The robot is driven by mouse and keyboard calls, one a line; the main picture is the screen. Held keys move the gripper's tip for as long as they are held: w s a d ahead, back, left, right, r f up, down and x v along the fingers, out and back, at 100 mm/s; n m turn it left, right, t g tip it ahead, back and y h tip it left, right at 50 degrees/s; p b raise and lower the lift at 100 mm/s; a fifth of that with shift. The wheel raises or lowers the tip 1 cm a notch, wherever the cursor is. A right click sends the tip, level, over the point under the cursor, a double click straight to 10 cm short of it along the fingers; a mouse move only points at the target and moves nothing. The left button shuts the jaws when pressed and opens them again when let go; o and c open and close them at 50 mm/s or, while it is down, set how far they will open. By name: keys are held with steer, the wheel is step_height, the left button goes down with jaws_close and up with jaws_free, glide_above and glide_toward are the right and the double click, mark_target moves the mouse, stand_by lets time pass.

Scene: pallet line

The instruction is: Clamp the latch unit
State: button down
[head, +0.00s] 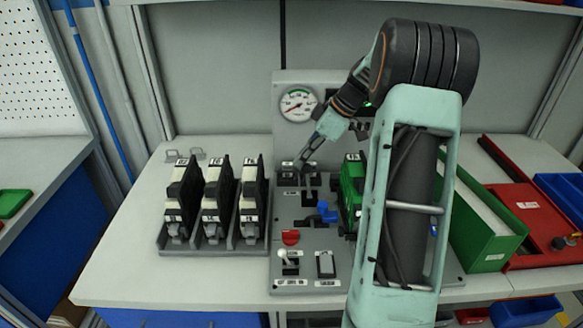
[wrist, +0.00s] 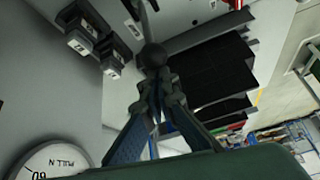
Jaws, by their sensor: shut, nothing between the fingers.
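My gripper (head: 303,163) is shut and empty, low over the back of the grey fixture plate (head: 309,220), below the gauge. In the wrist view its fingertips (wrist: 155,88) meet just short of a dark ball (wrist: 153,56) on a thin rod; I cannot tell whether they touch it. A green and black unit (head: 352,190), perhaps the latch unit, stands on the plate, partly hidden by my arm. A blue handle (head: 326,212) is beside it on the left. A red knob (head: 291,237) and a white-tipped toggle (head: 284,256) are nearer the front.
Three black and white units (head: 216,203) stand in a grey rack on the left. A round gauge (head: 298,104) is on the upright panel behind the plate, also visible in the wrist view (wrist: 48,164). A green binder-like box (head: 487,230) lies right of my arm. The front-left tabletop is clear.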

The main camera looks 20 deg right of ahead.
steer(key=s+d+f+t+y+b, duration=0.1)
steer(key=s+d+t+y+b, duration=0.1)
steer(key=d+y+b, duration=0.3)
steer(key=shift+s+d, duration=0.6)
steer(key=shift+d, duration=0.7)
steer(key=shift+s+d+f+b, duration=0.1)
steer(key=shift+d+b, duration=0.05)
steer(key=shift+b, duration=0.15)
steer(key=shift+d, duration=0.1)
